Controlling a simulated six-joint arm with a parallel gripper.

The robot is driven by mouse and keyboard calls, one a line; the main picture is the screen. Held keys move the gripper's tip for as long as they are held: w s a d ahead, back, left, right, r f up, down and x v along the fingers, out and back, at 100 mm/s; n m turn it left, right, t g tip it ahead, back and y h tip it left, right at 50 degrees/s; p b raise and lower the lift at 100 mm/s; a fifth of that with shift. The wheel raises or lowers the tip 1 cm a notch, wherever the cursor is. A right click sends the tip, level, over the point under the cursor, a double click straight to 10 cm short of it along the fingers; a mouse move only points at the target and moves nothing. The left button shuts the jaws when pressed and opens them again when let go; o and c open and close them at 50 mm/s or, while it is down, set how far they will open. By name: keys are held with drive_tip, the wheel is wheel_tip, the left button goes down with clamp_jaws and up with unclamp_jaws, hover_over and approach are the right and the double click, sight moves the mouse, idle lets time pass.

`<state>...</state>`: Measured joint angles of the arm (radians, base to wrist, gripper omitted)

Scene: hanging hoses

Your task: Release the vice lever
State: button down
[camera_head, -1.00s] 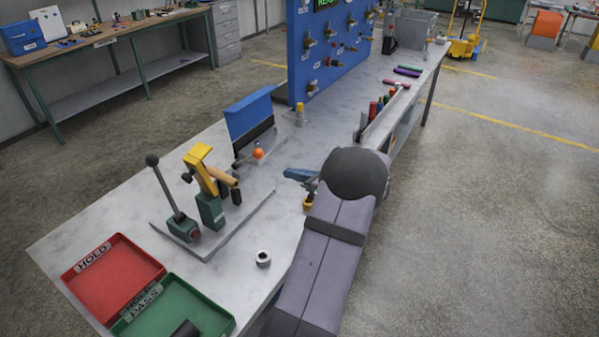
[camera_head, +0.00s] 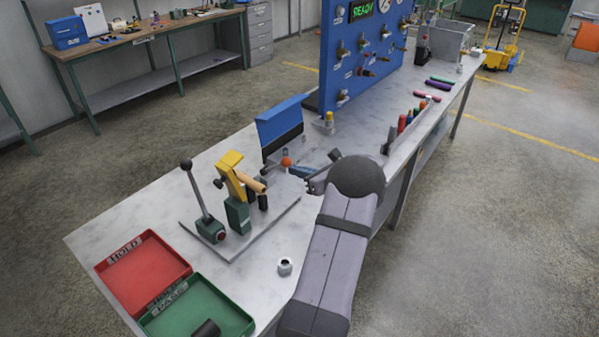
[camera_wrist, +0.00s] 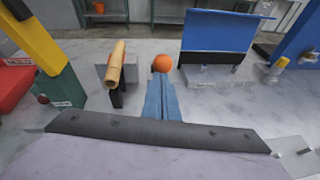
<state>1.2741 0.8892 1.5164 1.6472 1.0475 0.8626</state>
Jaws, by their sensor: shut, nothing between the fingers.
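A long lever with a dark ball knob (camera_head: 185,164) rises from a green base on the grey plate (camera_head: 275,225). Beside it stands a green and yellow upright fixture (camera_head: 237,215) with a tan cylinder (camera_head: 250,180) at its side. An orange ball knob (camera_head: 287,162) is by the foot of a blue panel (camera_head: 279,122); the knob also shows in the wrist view (camera_wrist: 162,63). I cannot tell from the frames which lever belongs to the vice. My gripper (camera_head: 298,171) has blue fingers, shut and empty, with tips (camera_wrist: 157,80) close to the orange knob; I cannot tell whether they touch.
A red tray (camera_head: 145,272) and a green tray (camera_head: 200,310) lie at the table's near left. A metal nut (camera_head: 285,267) sits near the front edge. A tall blue board (camera_head: 360,60) stands behind. Bare table lies between the plate and trays.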

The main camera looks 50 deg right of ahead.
sight(285, 162)
drive_tip(key=shift+r, duration=0.1)
drive_tip(key=r+p, duration=0.1)
drive_tip(key=w+r+g+p, duration=0.1)
drive_tip(key=p, duration=0.1)
drive_tip(key=w+r+g+p, duration=0.2)
drive_tip(key=w+r+p, duration=0.1)
drive_tip(key=p, duration=0.3)
drive_tip(key=shift+w+a+r, duration=0.1)
drive_tip(key=shift+w+r, duration=0.3)
drive_tip(key=shift+r, duration=0.1)
drive_tip(key=w+r+p, duration=0.3)
drive_tip(key=w, duration=0.8)
drive_tip(key=shift+s, duration=0.15)
